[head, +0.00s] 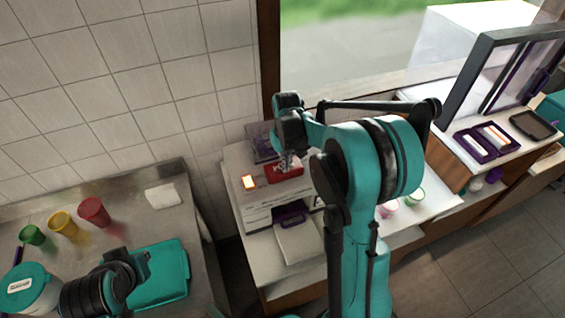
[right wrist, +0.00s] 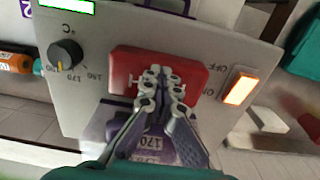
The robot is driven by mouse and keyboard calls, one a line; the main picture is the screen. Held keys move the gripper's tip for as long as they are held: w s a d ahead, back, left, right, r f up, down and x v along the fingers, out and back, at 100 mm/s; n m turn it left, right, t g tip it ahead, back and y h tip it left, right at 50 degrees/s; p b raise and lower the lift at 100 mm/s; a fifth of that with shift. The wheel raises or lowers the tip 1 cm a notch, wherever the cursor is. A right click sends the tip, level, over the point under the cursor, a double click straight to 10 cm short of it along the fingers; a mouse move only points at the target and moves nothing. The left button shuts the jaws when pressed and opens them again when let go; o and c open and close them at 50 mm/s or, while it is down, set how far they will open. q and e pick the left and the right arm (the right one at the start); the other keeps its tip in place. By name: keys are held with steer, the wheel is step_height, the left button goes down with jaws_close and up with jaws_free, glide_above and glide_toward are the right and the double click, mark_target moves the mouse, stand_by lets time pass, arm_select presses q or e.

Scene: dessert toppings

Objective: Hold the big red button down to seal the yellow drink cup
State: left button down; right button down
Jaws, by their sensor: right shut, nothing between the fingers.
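The big red button (head: 285,171) is on the front of the grey sealing machine (head: 252,207) on the counter; the button also fills the middle of the right wrist view (right wrist: 128,62). My right gripper (head: 286,163) is shut and empty, pointing down at the button. In the right wrist view its fingertips (right wrist: 163,72) overlap the button's face; I cannot tell whether they press it. A yellow cup (head: 62,222) stands on the metal counter at left, between a green and a red cup. No cup shows clearly in the machine. My left gripper's fingers are not visible.
An orange-lit switch (head: 249,182) sits beside the button, and a dial (right wrist: 66,53) is on the panel. A red cup (head: 95,211), a green cup (head: 33,235), a teal box (head: 160,280) and a white tub (head: 30,290) are on the metal counter. A window is behind.

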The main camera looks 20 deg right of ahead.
steer(key=shift+s+a+f, duration=0.1)
steer(key=shift+s+f, duration=0.1)
steer(key=shift+s, duration=0.15)
steer(key=shift+s+r, duration=0.15)
steer(key=shift+s, duration=0.25)
steer(key=shift+s+r+p, duration=0.15)
steer(key=shift+s+r, duration=0.1)
steer(key=shift+s, duration=0.25)
steer(key=shift+s+r+p, duration=0.15)
steer(key=shift+s+r, duration=0.05)
steer(key=shift+s, duration=0.3)
steer(key=shift+r, duration=0.1)
step_height(320, 180, up, 8)
steer(key=p, duration=0.5)
steer(key=shift+s, duration=0.45)
